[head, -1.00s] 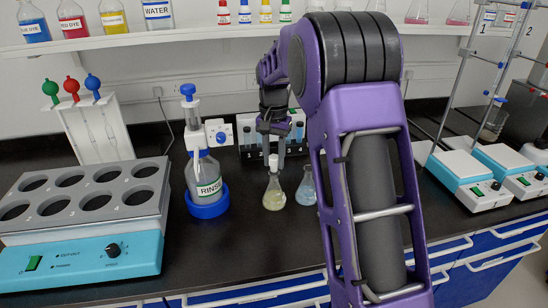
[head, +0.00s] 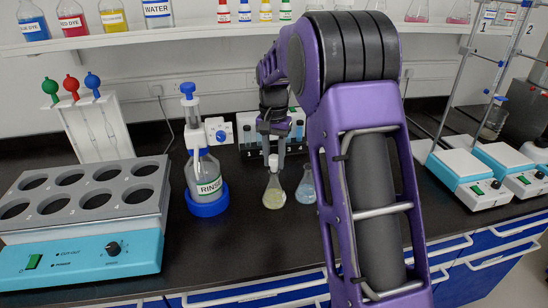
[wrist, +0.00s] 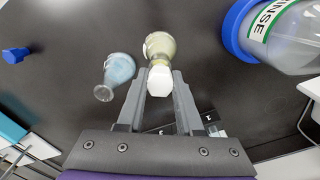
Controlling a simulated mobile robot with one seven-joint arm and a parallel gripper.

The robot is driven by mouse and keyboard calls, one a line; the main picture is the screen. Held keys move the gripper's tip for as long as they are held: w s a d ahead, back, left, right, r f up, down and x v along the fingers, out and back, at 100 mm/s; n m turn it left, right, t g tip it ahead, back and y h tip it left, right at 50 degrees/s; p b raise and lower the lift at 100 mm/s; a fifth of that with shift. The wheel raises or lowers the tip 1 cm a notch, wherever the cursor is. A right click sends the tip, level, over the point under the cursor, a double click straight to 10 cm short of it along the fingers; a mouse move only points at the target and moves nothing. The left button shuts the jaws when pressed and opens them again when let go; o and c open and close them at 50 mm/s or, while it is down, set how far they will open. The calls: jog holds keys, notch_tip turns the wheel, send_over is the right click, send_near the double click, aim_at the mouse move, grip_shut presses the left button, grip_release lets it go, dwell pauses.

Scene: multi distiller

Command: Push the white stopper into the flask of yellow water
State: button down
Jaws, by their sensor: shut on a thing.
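The flask of yellow water (head: 273,194) stands upright on the black bench. It also shows in the wrist view (wrist: 160,45). My gripper (wrist: 160,83) is shut on the white stopper (wrist: 160,81), with one finger on each side of it. In the wrist view the stopper overlaps the flask's mouth. The stopper's lower end is hidden, so I cannot tell how deep it sits in the neck. In the head view my gripper (head: 273,160) points down right above the flask.
A flask of blue liquid (head: 306,187) stands close to the right of the yellow one. The RINSE bottle (head: 205,177) in its blue base stands to the left. A rack (head: 252,137) is behind. Bench in front of the flasks is clear.

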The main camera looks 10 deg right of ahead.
jog(key=shift+f+b, duration=0.3)
jog(key=shift+f, duration=0.35)
jog(key=shift+c, duration=2.4)
grip_release()
jog(key=shift+r, duration=0.1)
notch_tip(320, 180, up, 17)
jog(key=p, duration=0.2)
jog(key=shift+r+p, duration=0.15)
jog(key=shift+p, duration=0.2)
